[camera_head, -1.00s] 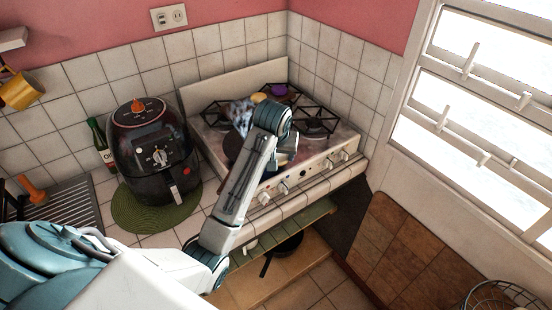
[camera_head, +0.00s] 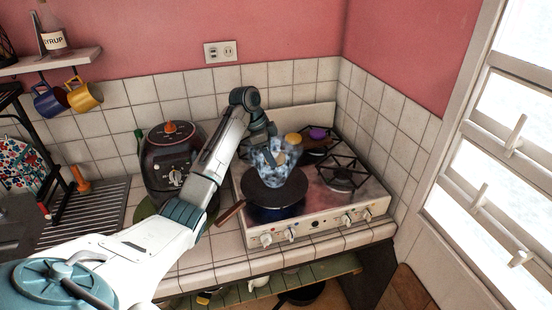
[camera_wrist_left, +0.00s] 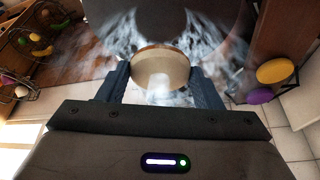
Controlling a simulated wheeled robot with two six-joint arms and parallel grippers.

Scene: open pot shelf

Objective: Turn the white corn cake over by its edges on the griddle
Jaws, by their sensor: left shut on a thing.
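The white corn cake (camera_wrist_left: 160,76) is pale cream with a browner rim. In the left wrist view it sits between the two fingers of my left gripper (camera_wrist_left: 160,70), which is shut on its edges. In the head view my left gripper (camera_head: 268,138) is above the back part of the griddle, and the cake (camera_head: 280,159) shows small and partly veiled by bluish-white haze. The dark round griddle (camera_head: 272,187) is on the front left of the stove, its brown handle toward the front left. In the wrist view the griddle (camera_wrist_left: 160,18) is dark beyond the cake. My right gripper is not in view.
A yellow cake (camera_head: 293,138) and a purple one (camera_head: 317,132) lie at the back of the stove (camera_head: 318,222). A black air fryer (camera_head: 170,160) stands left, close to my arm. The front right of the stove top is free, with a black grate (camera_head: 342,177).

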